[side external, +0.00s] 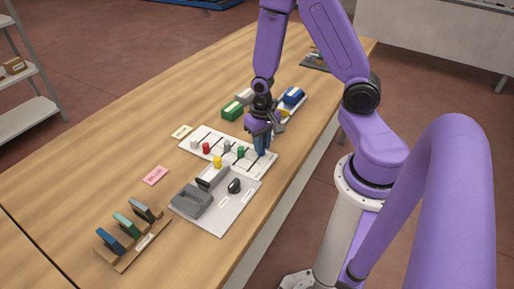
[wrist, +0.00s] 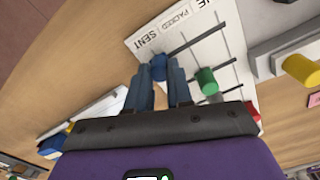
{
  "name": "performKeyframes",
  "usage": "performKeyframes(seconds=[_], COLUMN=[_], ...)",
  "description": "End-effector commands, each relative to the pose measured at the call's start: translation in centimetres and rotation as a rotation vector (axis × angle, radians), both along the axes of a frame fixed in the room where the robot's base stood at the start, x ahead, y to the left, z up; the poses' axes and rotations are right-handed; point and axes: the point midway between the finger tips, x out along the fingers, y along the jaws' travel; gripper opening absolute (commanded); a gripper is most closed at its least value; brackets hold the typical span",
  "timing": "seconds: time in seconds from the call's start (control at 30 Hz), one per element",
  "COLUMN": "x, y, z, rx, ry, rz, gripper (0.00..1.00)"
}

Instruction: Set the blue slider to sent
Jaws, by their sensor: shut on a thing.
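The blue slider (wrist: 158,66) is a round blue knob on the white slider panel (wrist: 235,55). In the wrist view it sits at the end of its dark slot, level with the printed word SENT (wrist: 152,42). My gripper (wrist: 160,78) is shut on it, with one blue-grey finger on each side. In the side view my gripper (side external: 261,146) is down at the right end of the panel (side external: 213,136) and hides the blue slider. The green slider (wrist: 207,80) stands on the neighbouring slot; it also shows in the side view (side external: 240,152).
The red slider (side external: 206,148) is farther left on the panel. A green block (side external: 232,112) lies behind. A wooden rack (side external: 140,250) is front left.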

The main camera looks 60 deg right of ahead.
Motion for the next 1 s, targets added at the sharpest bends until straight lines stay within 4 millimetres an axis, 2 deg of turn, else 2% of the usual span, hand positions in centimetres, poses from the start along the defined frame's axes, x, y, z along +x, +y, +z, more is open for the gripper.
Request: performKeyframes(seconds=[0.33,0.37,0.43,0.77,1.0], x=[0.1,0.0,0.0,0.0,0.2], y=[-0.7,-0.7,-0.7,-0.5,-0.5], z=[0.0,0.0,0.0,0.1,1.7], rx=[0.000,0.000,0.001,0.001,0.001], ry=[-0.004,-0.004,-0.004,-0.004,-0.007], rz=[-0.005,-0.005,-0.005,-0.002,-0.001], gripper=[0.00,0.24,0.47,0.47,0.47])
